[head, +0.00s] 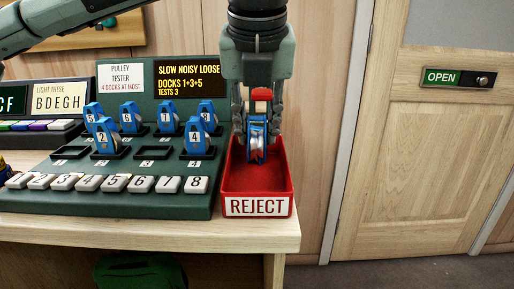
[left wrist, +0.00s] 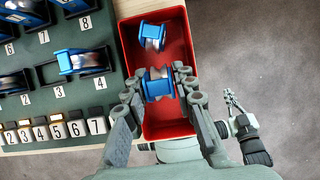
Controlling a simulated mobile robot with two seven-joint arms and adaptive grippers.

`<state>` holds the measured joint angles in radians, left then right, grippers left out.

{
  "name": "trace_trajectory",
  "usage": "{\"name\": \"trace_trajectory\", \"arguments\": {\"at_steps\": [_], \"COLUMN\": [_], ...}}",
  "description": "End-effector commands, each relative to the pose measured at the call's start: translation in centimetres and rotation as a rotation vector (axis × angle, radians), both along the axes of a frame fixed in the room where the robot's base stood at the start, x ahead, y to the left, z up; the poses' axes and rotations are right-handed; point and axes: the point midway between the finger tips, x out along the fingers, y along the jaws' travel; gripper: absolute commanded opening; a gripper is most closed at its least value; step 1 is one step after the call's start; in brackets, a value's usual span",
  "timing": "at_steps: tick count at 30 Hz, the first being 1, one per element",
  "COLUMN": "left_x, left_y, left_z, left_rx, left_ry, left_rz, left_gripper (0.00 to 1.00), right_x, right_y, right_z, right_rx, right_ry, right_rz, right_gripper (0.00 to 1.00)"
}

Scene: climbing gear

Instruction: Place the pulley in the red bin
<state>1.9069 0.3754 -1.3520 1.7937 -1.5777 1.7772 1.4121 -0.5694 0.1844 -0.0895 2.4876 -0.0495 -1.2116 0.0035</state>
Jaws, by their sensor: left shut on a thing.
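My left gripper (head: 257,135) points down over the red bin (head: 284,205), which is labelled REJECT. It is shut on a blue pulley (left wrist: 157,83) with a metal wheel, which also shows between the fingers in the head view (head: 256,150). A second blue pulley (left wrist: 152,37) shows inside the bin's outline in the left wrist view, ahead of the held one. In the head view, the gripper hides the bin's far part. My right gripper (left wrist: 232,99) shows small at the right of the left wrist view, outside the bin; its jaws are too small to judge.
The green pulley tester (head: 120,212) stands left of the bin, with several numbered blue pulleys and a row of white keys. Its sign (head: 188,79) reads SLOW NOISY LOOSE, DOCKS 1+3+5. The bin sits at the right end of the wooden bench (head: 150,232).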

Motion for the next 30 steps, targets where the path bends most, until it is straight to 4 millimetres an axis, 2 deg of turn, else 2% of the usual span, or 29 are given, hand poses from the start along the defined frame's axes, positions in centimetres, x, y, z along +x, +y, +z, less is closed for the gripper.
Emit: {"name": "trace_trajectory", "arguments": {"at_steps": [4,10,30], "left_x": [0.1,0.0,0.1], "left_y": [0.1,0.0,0.0], "left_z": [-1.1,-3.9,-4.2], "left_rx": [0.001,0.001,0.000], "left_ry": [0.001,0.000,0.000], "left_rz": [-0.001,-0.002,-0.001], "left_gripper": [0.00,0.00,0.00], "right_x": [-0.1,-0.4,0.4], "right_y": [-0.1,-0.3,0.3], "right_z": [-0.1,-0.2,0.2], "right_rx": [-0.002,-0.006,0.007], "right_ry": [0.005,0.021,-0.025], "right_rz": [-0.002,-0.006,0.008], "right_gripper": [0.00,0.00,0.00]}}
